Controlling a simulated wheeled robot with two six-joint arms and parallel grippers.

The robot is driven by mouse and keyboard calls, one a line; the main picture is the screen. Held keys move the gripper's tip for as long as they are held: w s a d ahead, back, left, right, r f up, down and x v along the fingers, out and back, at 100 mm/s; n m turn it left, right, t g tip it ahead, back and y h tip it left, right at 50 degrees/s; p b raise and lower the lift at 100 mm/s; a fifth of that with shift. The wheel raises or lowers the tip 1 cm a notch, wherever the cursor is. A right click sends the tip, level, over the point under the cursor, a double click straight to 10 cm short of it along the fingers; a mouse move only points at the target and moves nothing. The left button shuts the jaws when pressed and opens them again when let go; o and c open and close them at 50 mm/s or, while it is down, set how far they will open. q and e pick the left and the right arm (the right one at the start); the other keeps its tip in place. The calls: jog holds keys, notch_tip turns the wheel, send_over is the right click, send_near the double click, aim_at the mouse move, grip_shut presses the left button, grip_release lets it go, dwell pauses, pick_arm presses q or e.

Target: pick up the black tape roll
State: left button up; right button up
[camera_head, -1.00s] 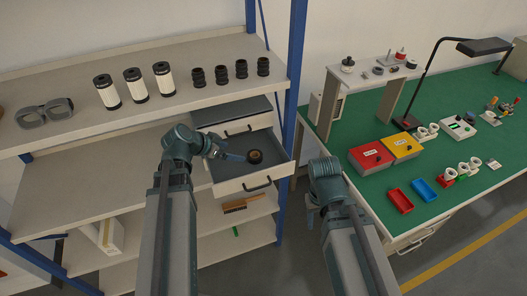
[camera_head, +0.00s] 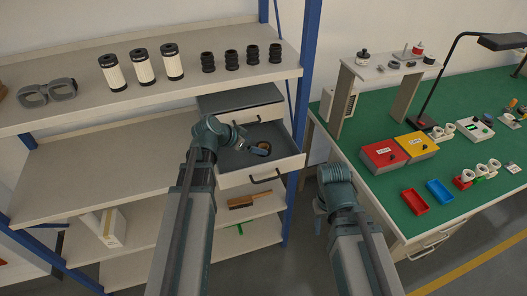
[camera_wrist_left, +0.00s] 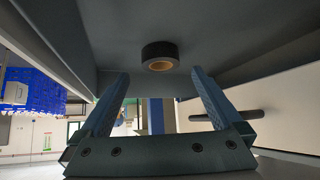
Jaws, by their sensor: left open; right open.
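The black tape roll (camera_head: 262,149) lies in the open grey drawer (camera_head: 290,149), with its tan core showing. In the left wrist view the tape roll (camera_wrist_left: 160,54) sits just beyond and between my two spread fingers. My left gripper (camera_head: 250,148) is inside the drawer, close to the left side of the roll; it is open with nothing between its fingers (camera_wrist_left: 155,95). In the head view the fingertips are small and partly merge with the drawer. My right gripper (camera_head: 318,212) is over the floor in front of the bench, mostly hidden behind its own wrist.
The shelf above the drawer holds goggles (camera_head: 47,92), white-and-black cylinders (camera_head: 142,67) and black ribbed pieces (camera_head: 231,60). A blue post (camera_head: 303,90) stands right of the drawer. The green bench (camera_head: 460,185) carries red and yellow boxes. A brown brush (camera_head: 241,201) lies below the drawer.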

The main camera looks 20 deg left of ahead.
aim_at(262, 147)
pick_arm(q)
jog(key=b+x, duration=0.3)
jog(key=x, duration=0.2)
jog(key=shift+w+f+b, duration=0.1)
jog(key=shift+w+b, duration=0.05)
jog(key=shift+b, duration=0.2)
jog(key=shift+c, duration=0.6)
jog(key=c, duration=1.2)
